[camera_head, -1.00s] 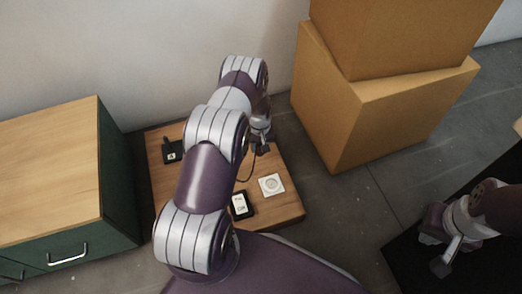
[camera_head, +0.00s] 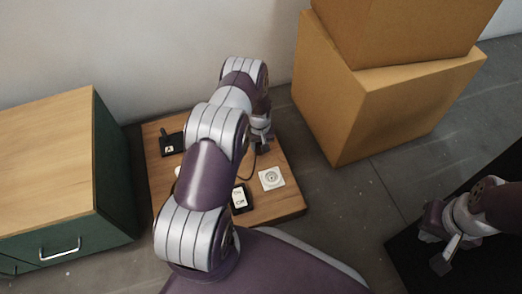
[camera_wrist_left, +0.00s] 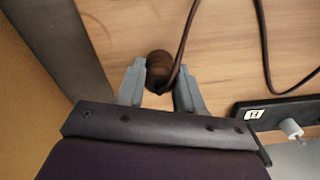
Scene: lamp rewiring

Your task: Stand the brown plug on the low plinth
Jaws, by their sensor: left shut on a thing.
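The brown plug (camera_wrist_left: 160,68) is between the two grey fingers of my left gripper (camera_wrist_left: 160,88) in the left wrist view, with its brown cord running up from it. The gripper is shut on it, above a wooden surface; whether the plug touches the wood I cannot tell. In the head view my left gripper (camera_head: 263,147) is over the right back part of the low wooden plinth (camera_head: 278,208), and the plug cannot be made out there. My right gripper (camera_head: 445,258) is far right, over a black surface; its jaw state is unclear.
On the plinth are a white square socket (camera_head: 271,178), a labelled black box (camera_head: 239,198) and another black box (camera_head: 172,144). A black strip with a white knob (camera_wrist_left: 290,128) shows in the wrist view. A green cabinet (camera_head: 117,170) stands left, cardboard boxes (camera_head: 375,110) right.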

